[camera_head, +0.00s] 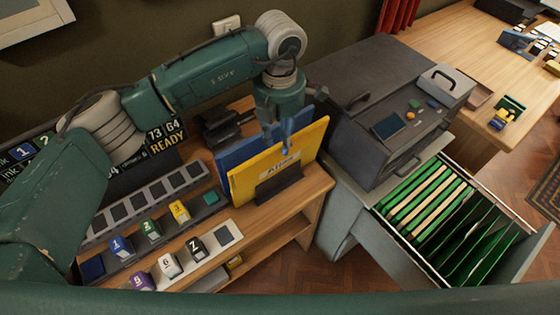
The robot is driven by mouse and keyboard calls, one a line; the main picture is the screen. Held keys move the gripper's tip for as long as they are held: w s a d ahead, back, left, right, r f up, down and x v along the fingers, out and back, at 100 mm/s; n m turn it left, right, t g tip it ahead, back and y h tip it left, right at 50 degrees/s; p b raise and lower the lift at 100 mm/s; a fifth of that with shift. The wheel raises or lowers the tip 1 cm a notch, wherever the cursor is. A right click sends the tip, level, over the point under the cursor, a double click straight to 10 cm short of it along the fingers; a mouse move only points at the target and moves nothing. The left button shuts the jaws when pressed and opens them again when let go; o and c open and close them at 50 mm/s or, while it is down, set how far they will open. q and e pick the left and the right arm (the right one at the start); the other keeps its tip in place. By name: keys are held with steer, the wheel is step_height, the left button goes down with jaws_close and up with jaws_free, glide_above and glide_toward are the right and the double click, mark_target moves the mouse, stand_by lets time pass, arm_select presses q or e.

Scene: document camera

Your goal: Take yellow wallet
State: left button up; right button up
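The yellow wallet (305,158), with a pale label on its front, stands upright in a dark holder (279,186) on the wooden desk. A blue wallet (236,153) stands right behind it. My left gripper (287,147) points down at the wallet's top edge, with a blue finger in front of the yellow face. The other finger is hidden or hard to make out, so I cannot tell whether it grips the wallet. My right gripper is not in view.
A row of coloured numbered blocks (150,231) lies on trays at the left of the desk. A grey cabinet (372,85) with small items on top stands to the right. An open drawer (398,236) of green files juts out at the lower right.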

arm_select(q)
steer(key=shift+s+r, duration=0.1)
jaws_close()
steer(key=shift+s+d+r, duration=0.1)
steer(key=shift+s+r, duration=0.05)
